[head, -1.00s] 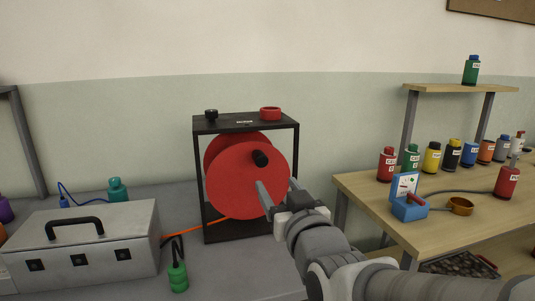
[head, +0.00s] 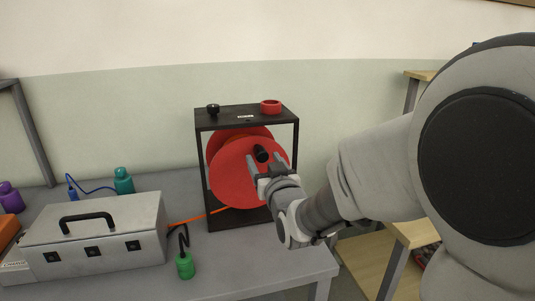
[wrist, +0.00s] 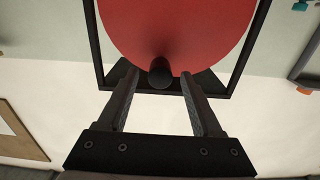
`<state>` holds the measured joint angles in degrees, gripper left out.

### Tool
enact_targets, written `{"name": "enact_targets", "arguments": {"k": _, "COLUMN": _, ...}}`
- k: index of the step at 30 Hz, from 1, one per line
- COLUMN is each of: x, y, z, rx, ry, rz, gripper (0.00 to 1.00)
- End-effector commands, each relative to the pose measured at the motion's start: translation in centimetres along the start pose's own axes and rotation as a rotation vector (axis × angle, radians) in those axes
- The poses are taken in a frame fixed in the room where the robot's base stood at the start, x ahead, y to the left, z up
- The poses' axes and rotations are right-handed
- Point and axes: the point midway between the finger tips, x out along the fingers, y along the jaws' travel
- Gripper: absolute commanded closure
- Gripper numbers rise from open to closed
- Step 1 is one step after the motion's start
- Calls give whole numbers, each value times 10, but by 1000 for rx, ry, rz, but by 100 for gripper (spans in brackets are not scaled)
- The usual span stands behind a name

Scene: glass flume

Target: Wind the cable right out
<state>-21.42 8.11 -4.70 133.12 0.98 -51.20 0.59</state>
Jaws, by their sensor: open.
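The red cable reel (head: 232,184) stands in a black frame (head: 203,122) on the grey bench. Its black crank knob (head: 261,153) sticks out from the upper part of the disc's face. An orange cable (head: 205,215) runs left from the reel's lower part to behind the grey metal box. My gripper (head: 266,160) is open at the reel's face, by the knob. In the wrist view the knob (wrist: 160,73) lies between the tips of the two spread fingers (wrist: 160,90), with a gap on each side.
The grey metal box (head: 95,240) with a black handle stands left of the reel. A green weight-like bottle (head: 185,265) stands in front, a teal one (head: 123,180) behind. A black knob (head: 213,110) and a red ring (head: 270,106) sit on the frame's top.

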Motion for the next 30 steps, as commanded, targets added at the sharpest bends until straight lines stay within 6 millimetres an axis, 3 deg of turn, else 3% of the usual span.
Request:
{"name": "enact_targets", "arguments": {"k": 6, "x": 24, "y": 0, "z": 0, "rx": -1, "ry": -1, "rz": -1, "gripper": 33}}
{"name": "enact_targets", "arguments": {"k": 17, "x": 29, "y": 0, "z": 0, "rx": -1, "ry": 0, "rz": -1, "gripper": 33}}
{"name": "enact_targets", "arguments": {"k": 28, "x": 29, "y": 0, "z": 0, "rx": 0, "ry": 0, "rz": -1, "gripper": 96}}
{"name": "enact_targets", "arguments": {"k": 30, "x": 29, "y": 0, "z": 0, "rx": 0, "ry": 0, "rz": -1, "gripper": 100}}
